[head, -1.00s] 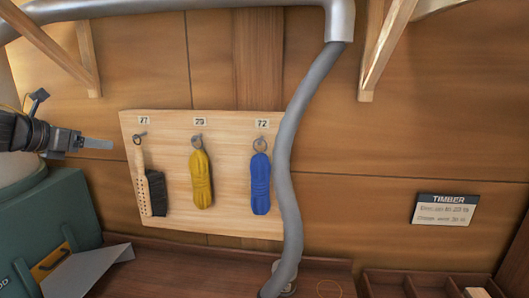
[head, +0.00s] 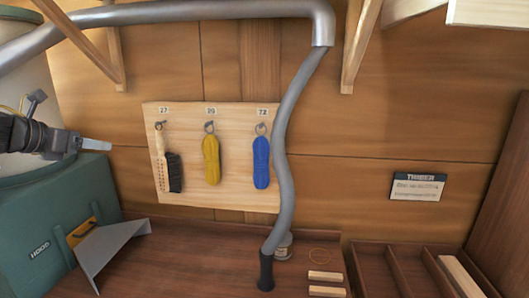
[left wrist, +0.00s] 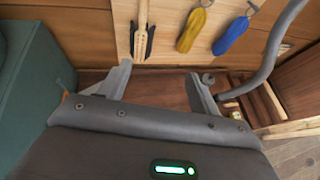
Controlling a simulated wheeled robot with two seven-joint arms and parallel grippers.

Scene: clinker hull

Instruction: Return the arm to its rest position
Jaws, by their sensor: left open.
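My left gripper (head: 96,144) comes in from the left in the head view, to the left of the pegboard and above the green box. In the left wrist view its two fingers (left wrist: 160,82) are spread apart with nothing between them. The pale wooden board (head: 225,190) on the wall holds a brush (head: 172,170) under label 27, a yellow rope bundle (head: 211,160) under the middle label and a blue rope bundle (head: 261,162) under label 72. The gripper is apart from all of them. My right gripper is not in view.
A green box (head: 60,215) with a grey chute (head: 105,245) stands below my left arm. A grey hose (head: 285,130) hangs from an overhead pipe (head: 200,14). Wooden brackets (head: 355,45) stick out above. A divided tray (head: 415,272) and small wood blocks (head: 326,276) lie at lower right.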

